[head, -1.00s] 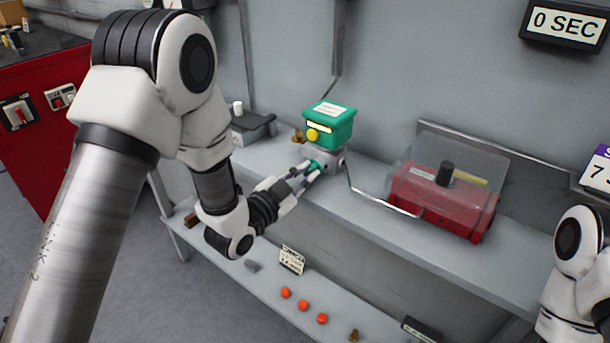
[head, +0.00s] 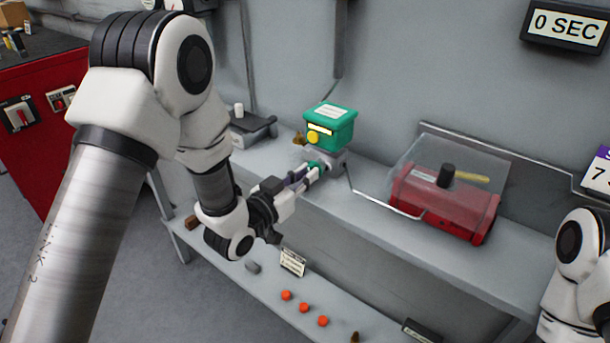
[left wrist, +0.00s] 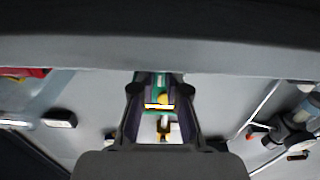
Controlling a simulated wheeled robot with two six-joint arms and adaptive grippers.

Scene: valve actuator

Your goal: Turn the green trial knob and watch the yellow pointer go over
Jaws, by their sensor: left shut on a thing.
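The green trial knob (head: 316,166) sticks out of the grey body low on the front of a green box (head: 330,124). My left gripper (head: 310,172) is shut on this knob, whose front is mostly hidden by the fingers. The green box has a yellow round part (head: 313,138) and a yellow strip on its front. In the left wrist view, green and yellow parts (left wrist: 160,103) show between the fingers. My right gripper is out of view.
The devices stand on a grey shelf (head: 400,240) against the wall. A clear cover leans behind the red box, and a bent metal rod (head: 385,203) runs in front of it. Orange balls (head: 304,307) lie on the lower shelf. A display reads 0 SEC (head: 566,23).

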